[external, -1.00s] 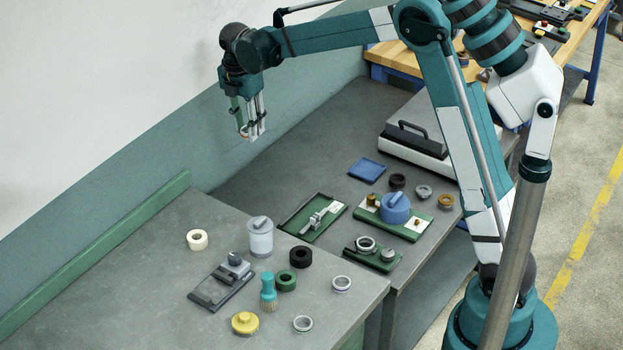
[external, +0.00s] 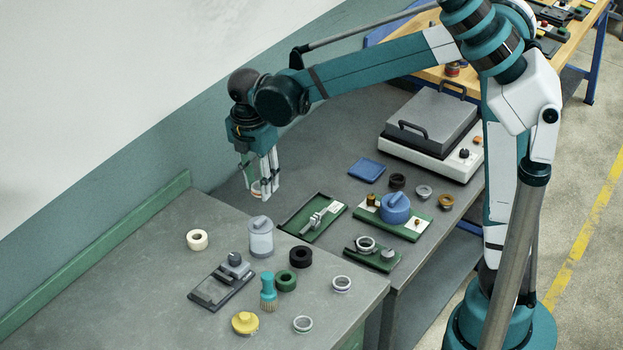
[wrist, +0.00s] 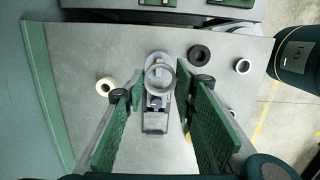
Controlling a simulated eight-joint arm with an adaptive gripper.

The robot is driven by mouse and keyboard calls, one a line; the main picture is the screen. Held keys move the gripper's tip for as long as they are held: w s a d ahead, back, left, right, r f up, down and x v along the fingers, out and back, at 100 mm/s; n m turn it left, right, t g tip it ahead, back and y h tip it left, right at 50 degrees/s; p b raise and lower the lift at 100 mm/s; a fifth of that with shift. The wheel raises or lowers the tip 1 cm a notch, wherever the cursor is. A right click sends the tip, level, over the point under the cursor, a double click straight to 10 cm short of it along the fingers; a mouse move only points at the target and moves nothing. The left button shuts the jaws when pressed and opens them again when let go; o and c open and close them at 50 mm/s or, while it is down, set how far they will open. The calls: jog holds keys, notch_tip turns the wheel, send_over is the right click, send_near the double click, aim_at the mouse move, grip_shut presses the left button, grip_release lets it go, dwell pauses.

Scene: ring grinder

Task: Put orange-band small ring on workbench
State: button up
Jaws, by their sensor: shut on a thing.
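My gripper (external: 259,192) is shut on a small ring (external: 256,187), with an orange tint showing between its fingertips in the external view. In the wrist view the pale grey ring (wrist: 160,76) sits between the green finger pads (wrist: 161,84), its hole facing the camera.
Silver rings (external: 341,284) lie to the right. The bench's left part is clear.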

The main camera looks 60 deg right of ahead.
jog(key=s+a+f, duration=0.1)
jog(key=s+a, duration=0.5)
jog(key=s, duration=0.6)
send_over(321, 306)
notch_tip(321, 306, down, 3)
jog(key=shift+a+f+b, duration=0.2)
jog(key=shift+f+b, duration=0.15)
jog(key=shift+f, duration=2.3)
jog(key=shift+f+b, duration=0.65)
jog(key=shift+f, duration=2.3)
jog(key=shift+f+b, duration=0.5)
jog(key=shift+f, duration=1.55)
jog(key=shift+f, duration=0.2)
